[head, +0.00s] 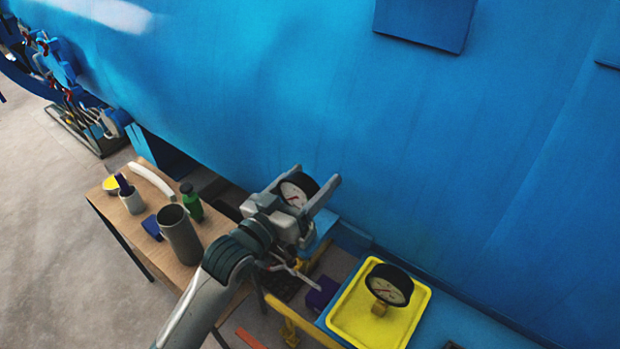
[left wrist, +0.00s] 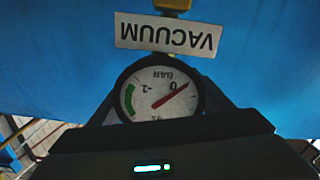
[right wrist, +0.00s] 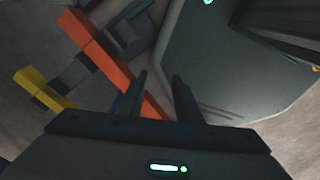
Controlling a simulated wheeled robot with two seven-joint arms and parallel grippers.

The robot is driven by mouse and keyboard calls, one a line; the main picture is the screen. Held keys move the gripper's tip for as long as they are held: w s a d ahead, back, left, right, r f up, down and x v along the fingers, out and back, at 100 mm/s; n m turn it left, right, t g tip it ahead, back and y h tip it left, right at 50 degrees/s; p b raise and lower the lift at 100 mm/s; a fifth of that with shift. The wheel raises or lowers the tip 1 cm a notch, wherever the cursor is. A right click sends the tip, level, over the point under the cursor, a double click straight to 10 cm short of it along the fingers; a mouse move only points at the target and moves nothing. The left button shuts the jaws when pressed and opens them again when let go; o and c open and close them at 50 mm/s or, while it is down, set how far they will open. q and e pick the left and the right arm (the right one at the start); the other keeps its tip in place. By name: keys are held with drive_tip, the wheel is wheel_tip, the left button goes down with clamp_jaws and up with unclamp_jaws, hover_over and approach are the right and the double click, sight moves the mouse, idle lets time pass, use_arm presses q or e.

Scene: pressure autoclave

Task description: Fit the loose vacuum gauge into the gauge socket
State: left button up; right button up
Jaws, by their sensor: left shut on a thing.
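My left gripper (head: 318,190) is shut on a round gauge (head: 297,190) with a black rim and white dial, held up close to the blue vessel wall. The left wrist view shows this gauge (left wrist: 163,93) upside down between the fingers, marked BAR, -1 and 0, with a red needle. A white VACUUM plate (left wrist: 170,34), also upside down, is beyond it, with a brass piece (left wrist: 172,5) at the top edge. I cannot tell whether that brass is stem or socket. My right gripper (right wrist: 160,76) is open and empty, seen only in the right wrist view.
A second gauge (head: 388,285) with a brass fitting sits in a yellow tray (head: 340,322) at lower right. A wooden table (head: 118,226) at left carries a grey cup (head: 180,237), a green bottle (head: 192,203) and other items. The blue vessel (head: 400,130) fills the back.

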use_arm(q)
drive_tip(key=shift+f+b, duration=0.45)
drive_tip(key=shift+f, duration=0.3)
drive_tip(key=shift+f+b, duration=0.4)
drive_tip(key=shift+f, duration=0.35)
drive_tip(key=o, duration=1.3)
drive_tip(key=shift+o, duration=1)
drive_tip(key=shift+f, duration=0.1)
